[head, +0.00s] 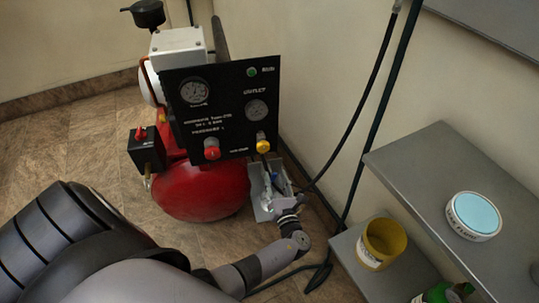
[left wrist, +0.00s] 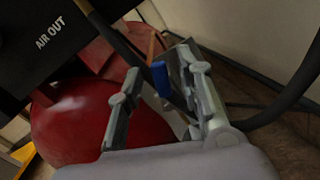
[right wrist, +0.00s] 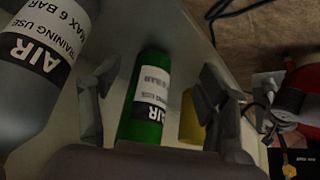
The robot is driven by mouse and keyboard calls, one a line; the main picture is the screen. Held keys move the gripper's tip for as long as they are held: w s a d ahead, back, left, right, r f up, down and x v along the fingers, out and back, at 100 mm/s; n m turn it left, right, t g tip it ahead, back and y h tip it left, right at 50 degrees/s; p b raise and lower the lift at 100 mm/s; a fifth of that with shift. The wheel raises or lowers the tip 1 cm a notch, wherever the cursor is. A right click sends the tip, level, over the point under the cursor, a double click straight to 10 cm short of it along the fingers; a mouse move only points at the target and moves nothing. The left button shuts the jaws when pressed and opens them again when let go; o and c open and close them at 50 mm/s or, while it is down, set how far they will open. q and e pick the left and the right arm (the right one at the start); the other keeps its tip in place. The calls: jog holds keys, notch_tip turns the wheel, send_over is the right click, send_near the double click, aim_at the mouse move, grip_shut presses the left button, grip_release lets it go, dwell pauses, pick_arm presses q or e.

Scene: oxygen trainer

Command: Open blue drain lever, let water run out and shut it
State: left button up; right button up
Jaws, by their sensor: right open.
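The blue drain lever (left wrist: 160,78) shows between the fingers of my left gripper (left wrist: 164,76) in the left wrist view, with a gap to each finger. In the head view the lever is a small blue spot (head: 275,177) low at the right of the red tank (head: 200,188), just past my left gripper (head: 284,200). The left gripper is open and empty. The valve body behind the lever is mostly hidden, and no water can be made out. My right gripper (right wrist: 160,78) is open in the right wrist view, with a green bottle (right wrist: 146,105) beyond its fingers.
A black gauge panel (head: 220,107) stands above the tank. A grey metal tray (head: 262,208) sits under the lever. Dark hoses (head: 372,90) run along the wall. Shelves (head: 420,160) at the right hold a yellow pot (head: 376,250); a grey bottle (right wrist: 38,80) stands near my right gripper.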

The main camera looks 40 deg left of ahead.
pick_arm(q)
jog(key=shift+w+a, duration=0.1)
jog(key=shift+a, duration=0.05)
grip_shut()
dwell(0.5)
